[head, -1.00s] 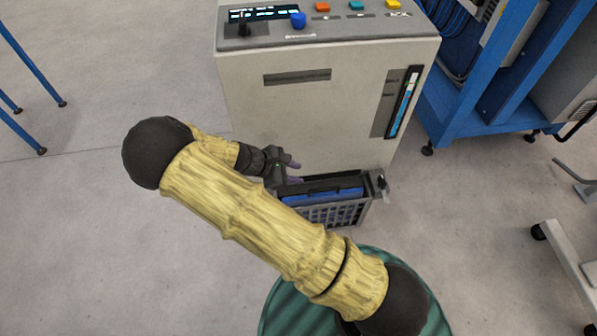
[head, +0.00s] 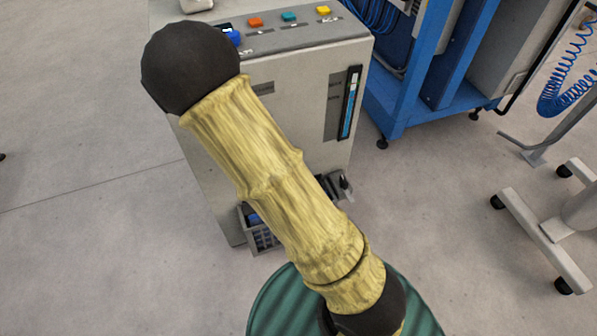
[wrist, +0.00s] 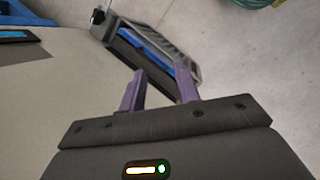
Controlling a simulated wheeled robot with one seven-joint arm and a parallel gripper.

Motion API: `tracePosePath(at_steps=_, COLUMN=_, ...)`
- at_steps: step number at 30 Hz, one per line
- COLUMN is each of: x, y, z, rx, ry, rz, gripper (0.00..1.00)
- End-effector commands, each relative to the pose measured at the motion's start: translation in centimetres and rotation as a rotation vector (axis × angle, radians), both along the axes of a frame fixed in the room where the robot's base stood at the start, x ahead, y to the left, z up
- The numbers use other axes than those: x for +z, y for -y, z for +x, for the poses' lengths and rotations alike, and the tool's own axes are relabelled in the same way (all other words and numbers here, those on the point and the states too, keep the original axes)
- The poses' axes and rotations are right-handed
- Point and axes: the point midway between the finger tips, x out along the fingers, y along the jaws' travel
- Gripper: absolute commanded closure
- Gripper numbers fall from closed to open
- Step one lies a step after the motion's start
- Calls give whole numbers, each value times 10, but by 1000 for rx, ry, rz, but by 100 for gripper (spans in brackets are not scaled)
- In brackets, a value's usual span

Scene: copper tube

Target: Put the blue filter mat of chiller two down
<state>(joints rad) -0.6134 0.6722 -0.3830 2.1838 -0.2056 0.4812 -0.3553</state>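The blue filter mat (wrist: 148,46) sits in a grey slotted holder (wrist: 182,60) at the chiller's front, beside a dark strip or frame. In the head view my arm covers most of this; a bit of blue (head: 253,218) and the holder's left part (head: 265,239) show low at the chiller (head: 300,110). My gripper (wrist: 160,68) has two purple fingers spread apart with nothing seen between them. They point at the holder, the right finger overlapping its near end in the wrist view; I cannot tell whether they touch. In the head view the gripper is hidden behind my arm.
Coloured buttons (head: 289,16) top the chiller. A blue rack (head: 410,110) stands right of it, and a wheeled grey stand (head: 535,235) farther right. A ribbed green round thing (head: 275,305) is at the bottom.

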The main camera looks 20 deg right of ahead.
Motion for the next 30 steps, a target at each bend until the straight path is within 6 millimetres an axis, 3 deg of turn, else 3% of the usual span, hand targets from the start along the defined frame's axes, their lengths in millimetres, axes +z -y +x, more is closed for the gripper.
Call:
tracePosePath(at_steps=16, x=118, y=43, z=-64, rx=-681, ry=339, rz=375, gripper=68)
tracePosePath(at_steps=21, x=134, y=49, z=-79, rx=-780, ry=404, rz=411, gripper=68)
tracePosePath(at_steps=30, x=135, y=49, z=-80, rx=-791, ry=410, rz=414, gripper=68)
